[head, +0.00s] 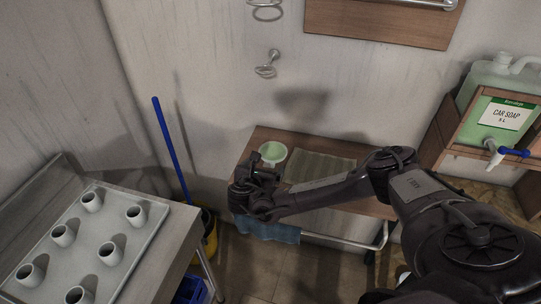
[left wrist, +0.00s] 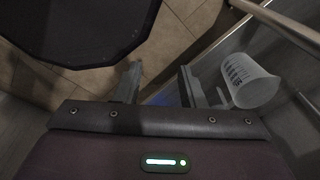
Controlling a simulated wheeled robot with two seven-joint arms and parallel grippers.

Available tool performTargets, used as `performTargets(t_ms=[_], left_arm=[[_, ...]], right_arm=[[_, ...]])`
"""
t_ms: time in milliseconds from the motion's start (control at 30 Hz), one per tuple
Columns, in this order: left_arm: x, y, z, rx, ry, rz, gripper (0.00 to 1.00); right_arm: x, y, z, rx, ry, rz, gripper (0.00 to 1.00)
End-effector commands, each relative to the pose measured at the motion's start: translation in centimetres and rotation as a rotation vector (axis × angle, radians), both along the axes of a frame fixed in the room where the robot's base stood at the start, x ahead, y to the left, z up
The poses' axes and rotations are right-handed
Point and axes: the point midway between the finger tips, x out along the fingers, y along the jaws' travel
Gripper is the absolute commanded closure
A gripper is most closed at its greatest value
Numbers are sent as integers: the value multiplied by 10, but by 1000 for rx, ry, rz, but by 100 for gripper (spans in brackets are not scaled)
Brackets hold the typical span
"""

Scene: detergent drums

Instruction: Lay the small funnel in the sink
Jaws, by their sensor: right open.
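I cannot clearly make out the small funnel or the sink in either view. A round white-rimmed vessel, pale green inside (head: 273,152), stands on the wooden bench (head: 262,135); I cannot tell if it is a funnel or a cup. My right gripper (head: 262,168) is open just in front of this vessel, and I cannot tell whether they touch. My left gripper (left wrist: 158,88) shows only in the left wrist view, with its fingers apart and nothing between them. A clear measuring jug with dark markings (left wrist: 250,85) is to the right of those fingers.
A tray (head: 137,220) with several white cups stands on the metal counter at left. A mat (head: 322,166) lies on the bench. A blue pole (head: 170,150) leans in the corner. Empty rings (head: 266,70) stick out from the wall. A soap canister (head: 500,80) stands right.

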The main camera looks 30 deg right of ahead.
Motion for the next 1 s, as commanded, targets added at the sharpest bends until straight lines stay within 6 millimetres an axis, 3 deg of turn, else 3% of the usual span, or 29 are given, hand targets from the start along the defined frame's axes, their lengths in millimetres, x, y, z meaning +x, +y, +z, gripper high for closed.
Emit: performTargets(t_ms=[233,400,700,1000], left_arm=[[1,0,17,0,-1,0,64],[-8,1,17,1,12,1,64],[-11,1,17,2,17,2,64],[-9,1,17,2,14,2,64]], right_arm=[[14,-25,-10,-2,5,0,7],[26,-37,-19,-1,3,3,7],[28,-40,-21,-1,3,6,7],[28,-40,-20,-2,2,6,46]])
